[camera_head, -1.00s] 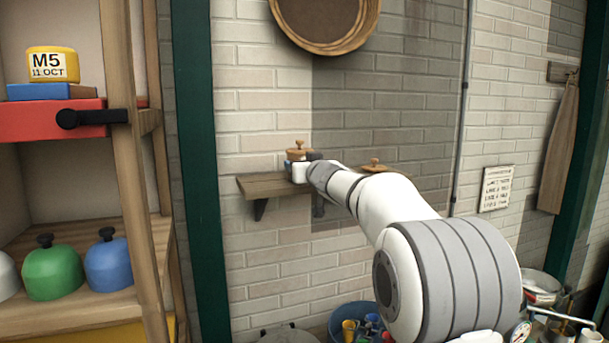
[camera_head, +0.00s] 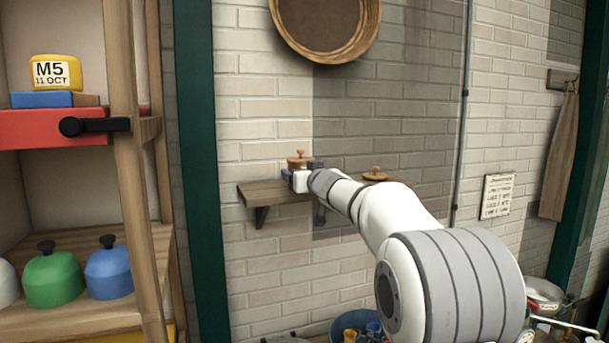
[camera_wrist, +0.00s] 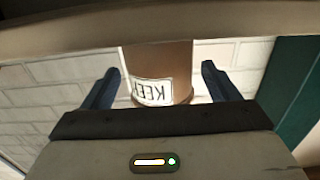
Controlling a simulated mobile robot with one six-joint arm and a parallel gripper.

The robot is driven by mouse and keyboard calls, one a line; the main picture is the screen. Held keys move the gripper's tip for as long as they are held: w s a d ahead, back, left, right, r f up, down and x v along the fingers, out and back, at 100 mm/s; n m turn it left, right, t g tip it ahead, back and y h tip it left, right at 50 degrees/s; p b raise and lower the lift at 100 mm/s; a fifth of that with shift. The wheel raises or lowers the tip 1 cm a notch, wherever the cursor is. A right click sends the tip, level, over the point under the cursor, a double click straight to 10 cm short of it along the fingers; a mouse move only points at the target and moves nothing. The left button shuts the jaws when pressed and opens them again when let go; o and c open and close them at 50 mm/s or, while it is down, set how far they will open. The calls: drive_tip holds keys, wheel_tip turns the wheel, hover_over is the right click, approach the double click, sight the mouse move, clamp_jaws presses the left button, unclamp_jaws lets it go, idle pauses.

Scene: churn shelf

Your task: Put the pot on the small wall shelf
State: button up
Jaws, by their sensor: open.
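The pot (camera_head: 297,163) is a brown cylinder with a knobbed wooden lid. It stands upright on the small wooden wall shelf (camera_head: 251,195), towards its left half. In the wrist view the picture is upside down, with the shelf board (camera_wrist: 60,29) along the top. There the pot (camera_wrist: 172,58) shows a white label with partly hidden lettering. My gripper (camera_head: 301,173) is at the pot, in front of it in the head view. In the wrist view its two blue fingers (camera_wrist: 160,76) are spread apart, one on each side of the pot, with gaps visible.
Another knobbed wooden lid (camera_head: 375,174) shows at the shelf's right part, its lower part hidden by my arm. A round wooden-rimmed piece (camera_head: 368,42) hangs above. A green post (camera_head: 197,150) and a wooden rack (camera_head: 128,170) stand left. A blue tub (camera_head: 343,325) is below.

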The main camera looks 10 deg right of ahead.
drive_tip(key=s+d+b, duration=0.1)
drive_tip(key=s+d, duration=0.1)
drive_tip(key=s, duration=0.9)
drive_tip(key=shift+s+d, duration=0.2)
drive_tip(key=shift+s, duration=0.15)
drive_tip(key=s+d+f+m+g+h, duration=0.2)
drive_tip(key=s+f+g+h, duration=0.1)
drive_tip(key=s+f, duration=0.4)
drive_tip(key=s+d+f+m+g+h, duration=0.2)
drive_tip(key=s+d+f+h, duration=0.1)
drive_tip(key=s+f, duration=0.35)
drive_tip(key=s+a+f+n+g+y, duration=0.1)
drive_tip(key=s+f+g, duration=0.3)
drive_tip(key=s+f, duration=0.4)
drive_tip(key=s+a+f+n+g+y, duration=0.1)
drive_tip(key=s+a+f+g, duration=0.3)
drive_tip(key=s+f, duration=0.4)
drive_tip(key=s+g, duration=0.1)
drive_tip(key=s, duration=0.6)
drive_tip(key=shift+a+f+y, duration=0.15)
drive_tip(key=shift+f+y, duration=0.1)
drive_tip(key=shift+y, duration=0.05)
drive_tip(key=shift+f+b, duration=0.15)
drive_tip(key=shift+b, duration=0.15)
